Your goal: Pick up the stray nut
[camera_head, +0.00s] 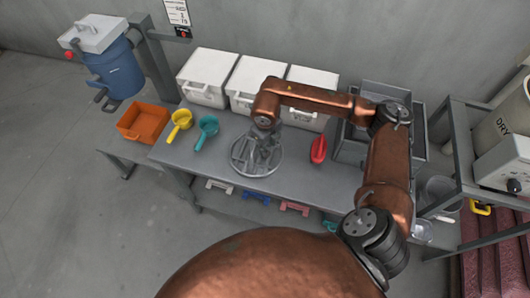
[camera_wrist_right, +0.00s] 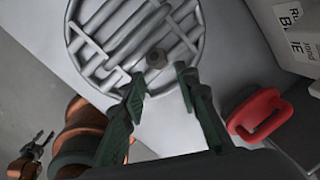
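The stray nut (camera_wrist_right: 156,58) is a small grey-brown hexagonal piece. It lies on a round grey slatted plate (camera_wrist_right: 72,40) in the right wrist view. In the head view my right gripper (camera_head: 258,150) is over this round plate (camera_head: 236,163) and the nut cannot be made out. In the right wrist view my right gripper (camera_wrist_right: 160,78) is open and empty, its dark green fingers spread apart. The nut shows just beyond the fingertips, between their lines. My left gripper (camera_wrist_right: 38,145) shows small at the lower left of the right wrist view, apparently open and empty.
White bins (camera_head: 206,78) line the back. An orange tray (camera_head: 144,122) stands at the left end.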

